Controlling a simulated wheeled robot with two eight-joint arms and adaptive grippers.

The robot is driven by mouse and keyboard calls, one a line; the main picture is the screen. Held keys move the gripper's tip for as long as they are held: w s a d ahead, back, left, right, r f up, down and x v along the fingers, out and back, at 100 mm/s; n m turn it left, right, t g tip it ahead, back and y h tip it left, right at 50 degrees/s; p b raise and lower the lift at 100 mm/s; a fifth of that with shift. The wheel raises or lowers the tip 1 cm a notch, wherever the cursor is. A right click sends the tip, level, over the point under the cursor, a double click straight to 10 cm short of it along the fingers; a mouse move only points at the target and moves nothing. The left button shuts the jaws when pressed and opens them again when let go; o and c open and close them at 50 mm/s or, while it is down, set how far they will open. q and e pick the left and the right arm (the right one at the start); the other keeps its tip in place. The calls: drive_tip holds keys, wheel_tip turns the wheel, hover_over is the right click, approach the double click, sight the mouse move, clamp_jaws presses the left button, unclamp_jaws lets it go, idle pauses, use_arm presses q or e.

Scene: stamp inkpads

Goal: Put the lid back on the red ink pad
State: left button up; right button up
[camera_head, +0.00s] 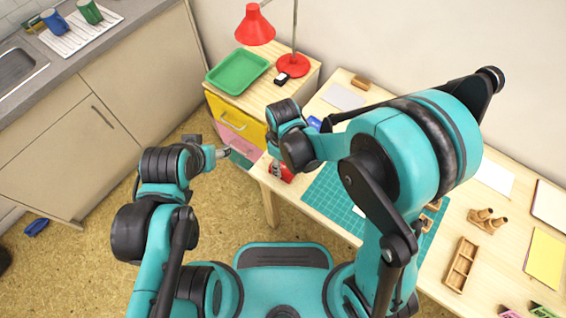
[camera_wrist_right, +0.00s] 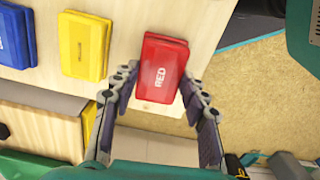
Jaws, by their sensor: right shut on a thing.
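A red rectangular piece marked RED (camera_wrist_right: 160,68) lies at the near edge of the wooden desk in the right wrist view, with a red rim showing under its top face. I cannot tell whether it is the lid alone or the lid resting on the pad. My right gripper (camera_wrist_right: 158,88) is shut on it, one finger at each side. In the head view the red piece (camera_head: 278,174) shows at the desk's left corner, partly covered by my right gripper (camera_head: 284,166). My left gripper (camera_head: 222,153) hangs left of the desk, its jaw opening too small to judge.
A yellow ink pad (camera_wrist_right: 85,45) and a blue one (camera_wrist_right: 12,38) lie left of the red piece in the right wrist view. A green cutting mat (camera_head: 318,208) covers the desk's front. A drawer cabinet (camera_head: 235,123) with a green tray (camera_head: 238,73) adjoins the desk.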

drive_tip(key=shift+f+b, duration=0.55)
drive_tip(key=shift+b, duration=0.2)
idle(1.5)
drive_tip(key=o, duration=1.4)
drive_tip(key=shift+r+p, duration=2.75)
drive_tip(key=shift+r, duration=0.8)
drive_tip(key=shift+c, duration=0.4)
clamp_jaws()
